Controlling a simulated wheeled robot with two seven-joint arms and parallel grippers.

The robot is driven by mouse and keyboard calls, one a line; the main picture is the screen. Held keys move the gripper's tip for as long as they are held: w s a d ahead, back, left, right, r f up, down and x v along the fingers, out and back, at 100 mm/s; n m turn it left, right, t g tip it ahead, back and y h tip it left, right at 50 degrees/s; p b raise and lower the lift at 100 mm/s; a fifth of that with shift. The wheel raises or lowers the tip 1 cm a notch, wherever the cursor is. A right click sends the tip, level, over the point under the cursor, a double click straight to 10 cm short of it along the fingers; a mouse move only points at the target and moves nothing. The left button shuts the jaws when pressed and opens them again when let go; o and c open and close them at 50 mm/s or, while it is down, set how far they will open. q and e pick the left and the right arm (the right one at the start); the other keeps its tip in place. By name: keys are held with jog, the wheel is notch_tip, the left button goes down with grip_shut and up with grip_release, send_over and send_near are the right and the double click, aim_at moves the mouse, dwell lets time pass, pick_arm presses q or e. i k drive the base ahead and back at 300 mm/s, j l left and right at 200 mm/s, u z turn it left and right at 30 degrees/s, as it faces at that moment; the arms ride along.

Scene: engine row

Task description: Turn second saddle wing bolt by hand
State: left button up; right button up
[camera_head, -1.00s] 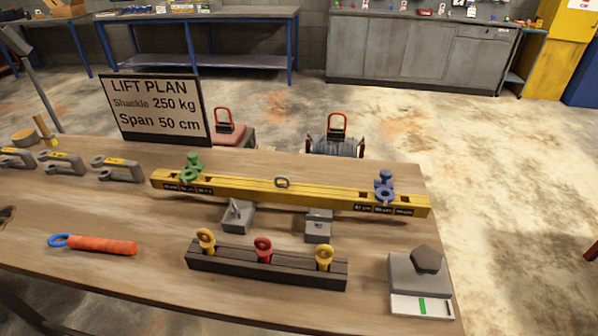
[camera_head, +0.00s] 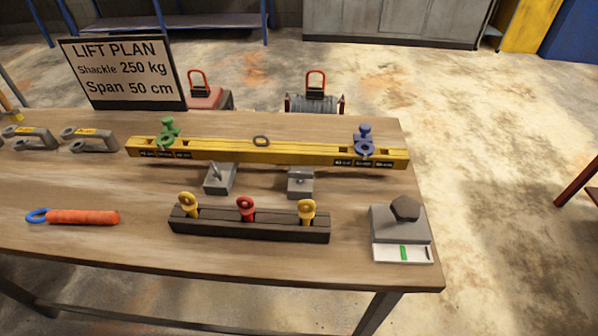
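A yellow spreader beam (camera_head: 220,152) lies across the wooden table on two grey stands. A green saddle with a wing bolt on top (camera_head: 168,134) sits near its left end. A blue saddle with a wing bolt on top (camera_head: 364,140) sits near its right end, beside size labels on the beam's face. Each saddle has an eye at its front. How tight either bolt is cannot be told. Neither of my grippers is in view.
A dark rack (camera_head: 250,224) holds two yellow eye pieces and a red one. An orange-handled tool (camera_head: 82,217) lies at left, grey shackles (camera_head: 90,138) behind it. A grey block with a dark hexagonal knob (camera_head: 404,209) stands at right. The "LIFT PLAN" sign (camera_head: 122,73) stands at back left.

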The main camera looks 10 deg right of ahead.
aim_at(218, 174)
jog(key=j+z, duration=0.35)
jog(key=z, duration=0.15)
jog(key=k+j+z, duration=0.1)
jog(key=j+z, duration=0.2)
jog(key=z, duration=0.2)
